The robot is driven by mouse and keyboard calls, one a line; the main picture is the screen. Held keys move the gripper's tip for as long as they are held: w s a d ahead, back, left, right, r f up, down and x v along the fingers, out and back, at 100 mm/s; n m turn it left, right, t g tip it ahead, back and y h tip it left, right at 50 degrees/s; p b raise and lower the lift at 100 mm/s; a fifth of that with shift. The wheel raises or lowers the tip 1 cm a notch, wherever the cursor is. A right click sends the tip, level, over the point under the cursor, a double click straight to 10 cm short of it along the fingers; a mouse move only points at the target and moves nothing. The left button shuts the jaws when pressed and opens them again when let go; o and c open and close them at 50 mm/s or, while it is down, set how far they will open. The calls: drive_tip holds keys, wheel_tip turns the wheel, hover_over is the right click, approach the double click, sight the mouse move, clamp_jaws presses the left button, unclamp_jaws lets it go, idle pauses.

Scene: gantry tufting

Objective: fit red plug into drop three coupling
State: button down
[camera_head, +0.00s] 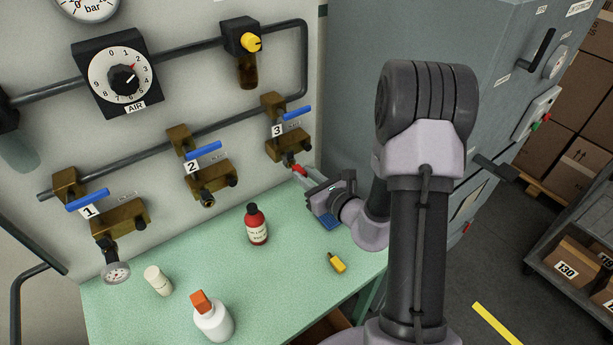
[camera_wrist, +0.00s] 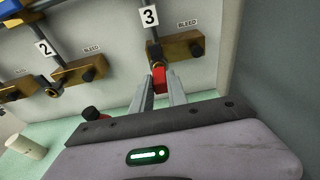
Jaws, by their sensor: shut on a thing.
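The red plug (camera_head: 299,170) is held at the tips of my gripper (camera_head: 303,174), just below drop three. In the wrist view the red plug (camera_wrist: 159,79) shows between the two fingers of my gripper (camera_wrist: 160,84), which are shut on it. The drop three brass block (camera_head: 287,146) carries a blue lever and a "3" tag; it also shows in the wrist view (camera_wrist: 182,46). The drop three coupling (camera_wrist: 156,60) is right above the plug in the wrist view. Whether the plug is inside it or only against it, I cannot tell.
Drops two (camera_head: 207,180) and one (camera_head: 120,220) are to the left, drop one with a gauge (camera_head: 116,272). On the green bench (camera_head: 290,290) stand a red bottle (camera_head: 256,225), a white bottle (camera_head: 213,318), a cream cylinder (camera_head: 158,281) and a yellow item (camera_head: 337,263). A grey cabinet (camera_head: 440,60) is at right.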

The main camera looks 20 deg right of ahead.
drive_tip(key=shift+w+a, duration=0.15)
drive_tip(key=shift+w, duration=0.5)
drive_tip(key=shift+s+f, duration=0.15)
drive_tip(key=shift+f, duration=0.05)
idle(0.9)
drive_tip(key=shift+w+r, duration=0.2)
drive_tip(key=shift+r, duration=0.1)
idle(1.6)
drive_tip(key=shift+s+f+b, duration=0.1)
drive_tip(key=shift+b, duration=0.2)
drive_tip(key=shift+s+f, duration=0.15)
drive_tip(key=shift+s, duration=0.1)
drive_tip(key=shift+s+d, duration=0.25)
drive_tip(key=shift+s, duration=0.45)
